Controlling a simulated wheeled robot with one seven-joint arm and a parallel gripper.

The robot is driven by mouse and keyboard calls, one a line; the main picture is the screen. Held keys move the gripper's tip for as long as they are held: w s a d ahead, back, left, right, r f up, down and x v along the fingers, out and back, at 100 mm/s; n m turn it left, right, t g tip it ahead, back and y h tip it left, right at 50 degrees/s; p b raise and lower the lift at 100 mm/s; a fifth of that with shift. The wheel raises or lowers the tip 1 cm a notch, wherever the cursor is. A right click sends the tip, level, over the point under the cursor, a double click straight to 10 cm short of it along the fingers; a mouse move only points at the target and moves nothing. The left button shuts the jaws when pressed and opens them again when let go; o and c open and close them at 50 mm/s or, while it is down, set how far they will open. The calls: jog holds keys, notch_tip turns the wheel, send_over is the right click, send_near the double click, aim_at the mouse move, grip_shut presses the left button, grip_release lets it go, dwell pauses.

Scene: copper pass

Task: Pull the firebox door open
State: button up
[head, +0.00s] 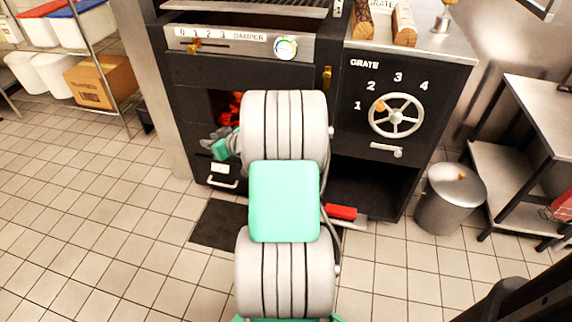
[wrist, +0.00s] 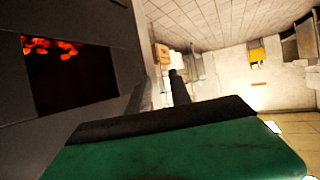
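The firebox door (head: 190,100) is the dark panel on the front of the black range. Glowing coals show through its dark window (head: 226,105), which is also at the left of the wrist view (wrist: 70,75). The door looks flush with the front, but my arm covers much of it. My gripper (head: 212,142) is low in front of the door, left of my arm. In the wrist view, a green finger with a dark pad fills the bottom, and a dark upright bar stands beyond it. I cannot tell whether the bar is a handle, or whether the fingers hold anything.
A damper panel (head: 240,42) with a gauge is above the door. A grate handwheel (head: 396,115) is to the right, over an open black bay. A low drawer handle (head: 222,183) sits below my gripper. A metal bin (head: 450,200) stands at right. Tiled floor at left is clear.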

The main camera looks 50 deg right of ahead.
jog(key=s+d+f+m+t+h+b, duration=0.1)
jog(key=s+d+f+m+h+b, duration=0.3)
jog(key=s+d+f, duration=0.5)
jog(key=s+d+f+m+t+h+b, duration=0.1)
jog(key=s+d+f+m+h+b, duration=0.25)
jog(key=d, duration=1.05)
jog(key=shift+n+h, duration=0.65)
jog(key=shift+h, duration=0.2)
jog(key=x, duration=0.6)
jog(key=shift+d+f+b, duration=0.1)
jog(key=shift+f+b, duration=0.2)
jog(key=shift+c, duration=0.4)
grip_shut()
